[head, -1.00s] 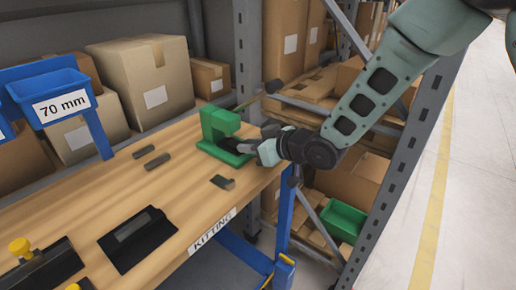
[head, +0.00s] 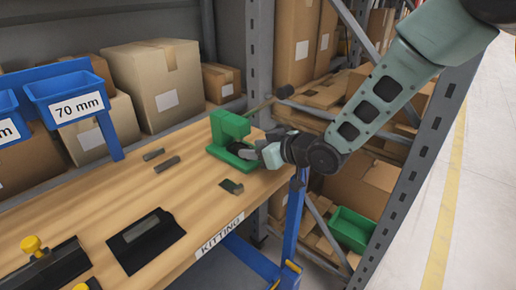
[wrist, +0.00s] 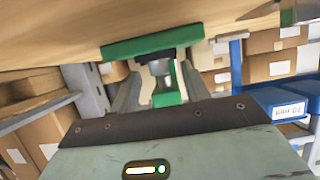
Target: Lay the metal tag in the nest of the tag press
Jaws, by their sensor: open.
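The green tag press (head: 229,128) stands near the far right end of the wooden workbench, with a dark lever. My gripper (head: 256,153) is at its right side, level with its low base, jaws apart. In the wrist view, the press (wrist: 150,46) shows between my two spread fingers (wrist: 160,88), with a grey metal cylinder under a dark block. I see nothing clearly held. A small dark flat piece (head: 231,186) lies on the bench in front of the press; I cannot tell whether it is the metal tag. The nest is mostly hidden by my gripper.
Two dark bars (head: 167,164) lie left of the press. A black fixture (head: 145,240) and one with a yellow knob (head: 42,262) sit nearer. Blue bins (head: 68,95) line the back left. Shelves with cardboard boxes (head: 152,75) stand behind. Bare wood (head: 195,190) lies between.

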